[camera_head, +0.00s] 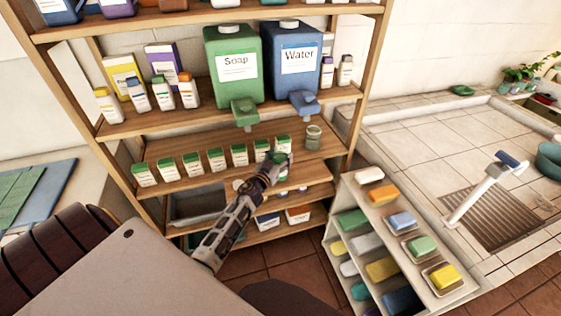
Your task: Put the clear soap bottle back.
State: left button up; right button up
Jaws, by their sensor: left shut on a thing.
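My left gripper (276,163) reaches up to the front edge of the middle shelf, at the right end of a row of green-capped white bottles (216,159). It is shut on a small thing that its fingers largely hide. A green-capped bottle (283,144) shows right at the fingertips; I cannot tell for sure whether it is the held thing. A small clear, greenish bottle or jar (313,137) stands upright on the shelf to the right, apart from the gripper. My right gripper is not in view.
A green Soap dispenser (236,65) and a blue Water dispenser (299,62) stand on the shelf above, their taps overhanging. A low rack of soap bars (350,245) stands to the right, beside a tiled basin with a tap (480,190). Bare shelf surrounds the clear bottle.

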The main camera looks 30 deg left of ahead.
pick_arm(q)
jog(key=shift+f, duration=0.75)
jog(key=shift+f, duration=0.1)
jog(key=o, duration=1.5)
jog(key=shift+s+d+b, duration=0.15)
jog(key=shift+s, duration=1.85)
jog(key=shift+s+d+b, duration=0.2)
jog(key=shift+s, duration=1.8)
jog(key=shift+s+d+b, duration=0.15)
jog(key=shift+s, duration=1.85)
jog(key=shift+d, duration=0.15)
